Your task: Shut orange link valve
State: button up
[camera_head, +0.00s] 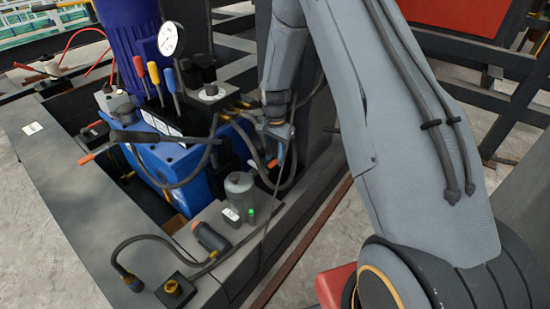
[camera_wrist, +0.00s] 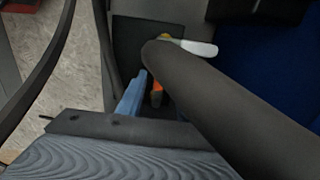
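My gripper (camera_head: 279,132) points down at the right side of the blue hydraulic unit (camera_head: 180,170), among dark hoses. A small orange piece (camera_head: 272,164) shows just below its tip; I cannot tell whether it is the link valve's handle. In the wrist view, an orange part (camera_wrist: 156,93) stands right beside a light blue finger-like piece (camera_wrist: 131,96). A thick dark hose (camera_wrist: 225,95) crosses in front and hides the right side of the gripper. I cannot see whether the fingers touch the orange part or how far apart they are.
Orange, yellow and blue levers (camera_head: 155,75) stand below a round gauge (camera_head: 171,40) and beside a purple motor (camera_head: 130,35). Another orange handle (camera_head: 86,159) is at the unit's left. A grey canister (camera_head: 239,190) stands in front. A white-tipped lever (camera_wrist: 200,47) shows in the wrist view.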

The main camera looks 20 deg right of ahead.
jog(key=shift+f, duration=0.2)
jog(key=shift+c, duration=0.5)
grip_shut()
